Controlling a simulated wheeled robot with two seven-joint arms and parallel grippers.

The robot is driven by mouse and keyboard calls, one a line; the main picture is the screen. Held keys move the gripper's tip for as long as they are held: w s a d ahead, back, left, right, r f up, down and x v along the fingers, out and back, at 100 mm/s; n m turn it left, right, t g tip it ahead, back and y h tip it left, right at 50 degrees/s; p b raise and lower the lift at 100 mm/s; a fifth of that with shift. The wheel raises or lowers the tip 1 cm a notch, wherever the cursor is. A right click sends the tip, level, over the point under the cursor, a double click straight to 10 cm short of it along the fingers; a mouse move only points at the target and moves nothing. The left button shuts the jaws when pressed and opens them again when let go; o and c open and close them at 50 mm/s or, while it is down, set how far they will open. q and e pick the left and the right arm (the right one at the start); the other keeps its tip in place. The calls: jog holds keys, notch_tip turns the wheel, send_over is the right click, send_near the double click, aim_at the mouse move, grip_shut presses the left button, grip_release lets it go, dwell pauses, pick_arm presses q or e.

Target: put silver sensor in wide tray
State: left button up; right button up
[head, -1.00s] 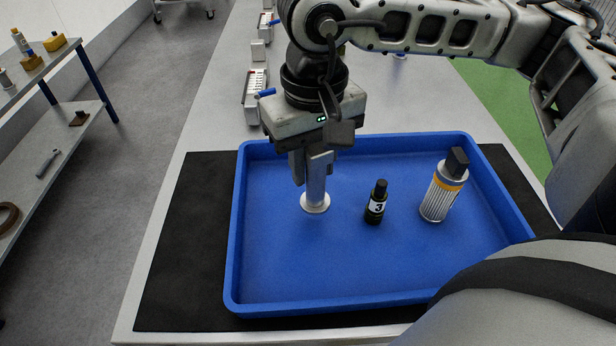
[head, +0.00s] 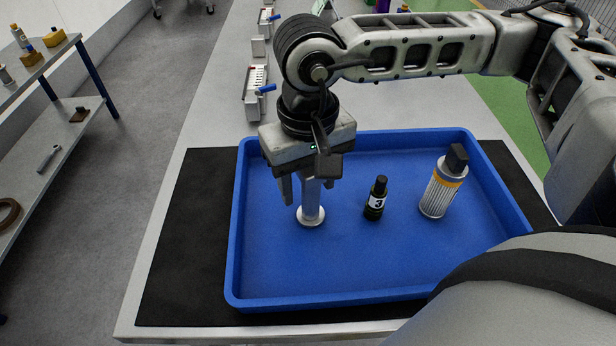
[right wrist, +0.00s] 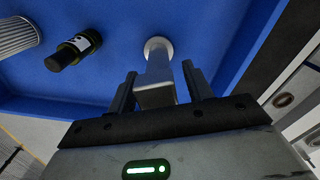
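The silver sensor (head: 311,212), a slim post with a round flange, stands upright on the floor of the wide blue tray (head: 270,285), in its left part. My right gripper (head: 307,190) points down over it with its fingers apart, one on each side. In the right wrist view the sensor (right wrist: 158,68) sits between the open fingers (right wrist: 160,85), with a clear gap on one side; contact on the other side is hard to tell. The sensor's upper end is partly hidden by the gripper. My left gripper is out of view.
A black bottle labelled 3 (head: 375,200) and a filter cartridge with a yellow band (head: 440,190) stand in the tray to the right. The tray lies on a black mat (head: 180,240). A shelf (head: 60,130) with small items stands at the left.

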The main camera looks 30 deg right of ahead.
notch_tip(320, 180, up, 12)
jog(key=shift+r, duration=0.2)
dwell(0.4)
dwell(0.4)
